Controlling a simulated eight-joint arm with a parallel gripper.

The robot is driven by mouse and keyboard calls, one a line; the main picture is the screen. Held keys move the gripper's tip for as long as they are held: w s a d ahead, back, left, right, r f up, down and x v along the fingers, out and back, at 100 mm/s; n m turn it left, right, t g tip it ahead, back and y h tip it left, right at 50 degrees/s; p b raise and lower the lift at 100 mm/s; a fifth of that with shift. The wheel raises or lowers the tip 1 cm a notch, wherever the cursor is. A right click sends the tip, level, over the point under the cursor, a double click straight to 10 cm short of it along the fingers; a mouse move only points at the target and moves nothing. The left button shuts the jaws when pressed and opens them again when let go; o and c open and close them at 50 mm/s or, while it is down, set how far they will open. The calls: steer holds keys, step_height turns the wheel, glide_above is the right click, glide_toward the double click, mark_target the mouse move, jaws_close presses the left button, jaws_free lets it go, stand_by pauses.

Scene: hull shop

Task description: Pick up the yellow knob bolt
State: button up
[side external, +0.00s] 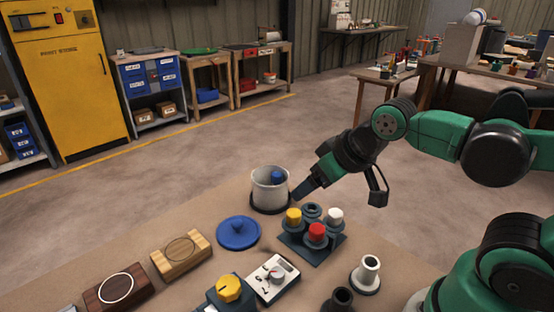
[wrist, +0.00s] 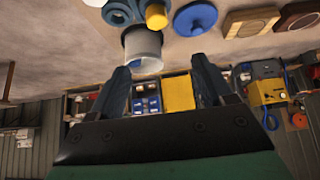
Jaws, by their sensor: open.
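A yellow-capped knob bolt (side external: 293,217) stands upright in the back left position of a dark four-place holder (side external: 318,252). It also shows at the top of the wrist view (wrist: 156,15). My gripper (side external: 303,191) is open and empty, above and just behind the yellow bolt, near the rim of the white pot. In the wrist view the two fingers (wrist: 160,78) are spread apart with nothing between them but background. A red-capped bolt (side external: 316,232) and a white-capped bolt (side external: 335,216) stand in the same holder.
A white pot (side external: 268,192) with something blue inside stands close behind the holder. A blue lid (side external: 238,233) lies to its left. A box with a yellow knob (side external: 228,288), a meter box (side external: 272,279) and a pale flanged tube (side external: 367,272) stand in front.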

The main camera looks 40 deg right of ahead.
mark_target(294, 212)
steer(key=shift+w, duration=0.1)
steer(key=w+g, duration=0.1)
steer(key=g, duration=0.1)
steer(key=w+f+m+g, duration=0.1)
steer(key=g, duration=0.1)
steer(key=w+f+m+g, duration=0.1)
steer(key=shift+w+a+f+g, duration=0.1)
steer(key=shift+g, duration=0.3)
steer(key=shift+w+f, duration=0.2)
steer(key=shift+f, duration=1.2)
steer(key=shift+w+f, duration=0.15)
steer(key=shift+f, duration=1.25)
jaws_close()
steer(key=shift+r, duration=0.15)
